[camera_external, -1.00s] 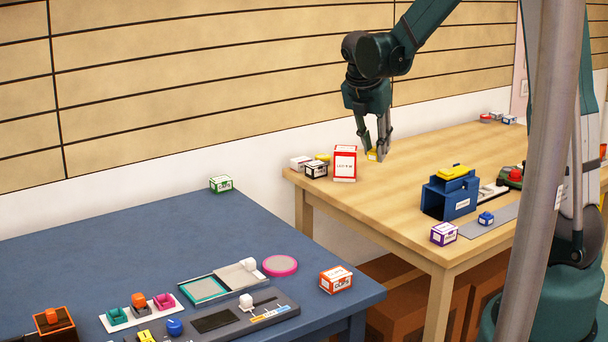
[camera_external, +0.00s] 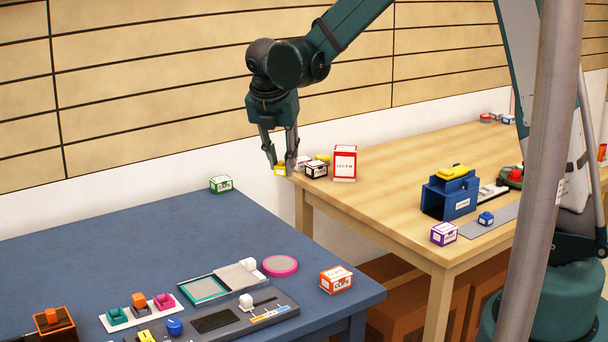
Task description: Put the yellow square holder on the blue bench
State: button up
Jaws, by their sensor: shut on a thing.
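My gripper (camera_external: 280,165) is shut on the yellow square holder (camera_external: 280,170). It holds the holder in the air, at about the left end of the wooden table in the picture, beyond the far right part of the blue bench. The fingers partly cover the holder. The blue bench (camera_external: 130,235) fills the lower left, with a wide bare stretch across its middle and back.
On the bench stand a green box (camera_external: 221,184), an orange box (camera_external: 336,280), a pink disc (camera_external: 280,266), trays and a dark panel. The wooden table (camera_external: 400,190) bears a red box (camera_external: 344,163), small boxes and a blue block structure (camera_external: 450,193). A grey pole (camera_external: 545,170) crosses the right side.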

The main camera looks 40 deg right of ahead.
jog(key=a+n, duration=0.1)
jog(key=a, duration=1)
jog(key=shift+d+f, duration=0.2)
jog(key=shift+f, duration=1.1)
jog(key=shift+d+f, duration=0.15)
jog(key=shift+f, duration=1.15)
jog(key=shift+f+b, duration=0.35)
jog(key=shift+f, duration=2.8)
jog(key=shift+f+b, duration=0.3)
jog(key=shift+f, duration=1.55)
jog(key=shift+f, duration=0.2)
jog(key=o, duration=0.8)
